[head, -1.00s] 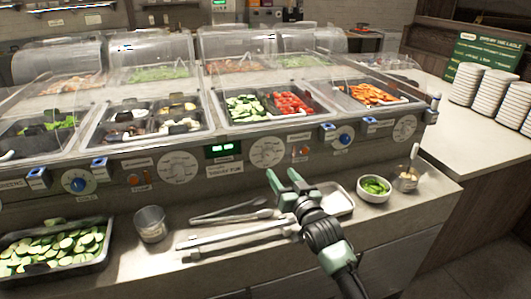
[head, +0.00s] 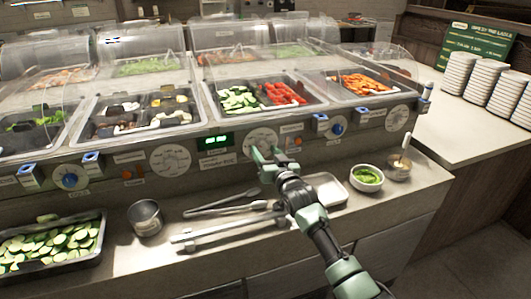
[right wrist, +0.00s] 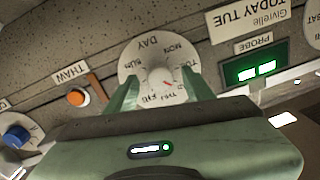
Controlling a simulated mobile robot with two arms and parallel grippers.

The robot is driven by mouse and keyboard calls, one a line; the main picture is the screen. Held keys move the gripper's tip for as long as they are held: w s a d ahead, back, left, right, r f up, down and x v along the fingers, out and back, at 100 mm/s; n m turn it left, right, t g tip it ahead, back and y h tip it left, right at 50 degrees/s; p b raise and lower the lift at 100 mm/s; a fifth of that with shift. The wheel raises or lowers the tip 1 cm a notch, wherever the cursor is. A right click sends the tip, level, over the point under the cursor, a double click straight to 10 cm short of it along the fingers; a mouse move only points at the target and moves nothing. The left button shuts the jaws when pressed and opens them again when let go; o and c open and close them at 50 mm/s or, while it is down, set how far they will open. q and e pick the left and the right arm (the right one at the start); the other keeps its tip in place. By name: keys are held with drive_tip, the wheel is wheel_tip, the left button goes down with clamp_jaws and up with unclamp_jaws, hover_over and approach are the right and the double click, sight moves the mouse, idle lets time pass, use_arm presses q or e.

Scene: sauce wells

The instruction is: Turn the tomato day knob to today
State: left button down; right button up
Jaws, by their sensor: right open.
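The tomato day knob (head: 259,143) is a round white dial on the counter's front panel, below the pan with cucumber and red tomato (head: 285,93). In the right wrist view the dial (right wrist: 150,62) appears upside down, with day names around a pale centre grip and a small red mark near THU. A sign (right wrist: 246,24) beside it reads TODAY TUE. My right gripper (head: 265,160) is open in front of the dial. In the wrist view its fingers (right wrist: 161,92) stand on either side of the grip; contact cannot be told. My left gripper is out of view.
An orange THAW control (right wrist: 78,97) and a green PROBE display (right wrist: 253,70) flank the dial. Another white dial (head: 170,160) sits further left.

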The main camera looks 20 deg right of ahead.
clamp_jaws()
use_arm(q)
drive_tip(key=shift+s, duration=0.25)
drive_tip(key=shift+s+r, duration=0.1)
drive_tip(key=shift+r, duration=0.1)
use_arm(e)
drive_tip(key=shift+n, duration=0.4)
drive_tip(key=n+p, duration=0.1)
drive_tip(key=n, duration=0.1)
drive_tip(key=shift+n+p, duration=0.3)
drive_tip(key=shift+n, duration=0.1)
use_arm(q)
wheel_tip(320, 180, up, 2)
drive_tip(key=shift+p, duration=0.45)
use_arm(e)
drive_tip(key=n, duration=0.4)
drive_tip(key=shift+n, duration=0.4)
unclamp_jaws()
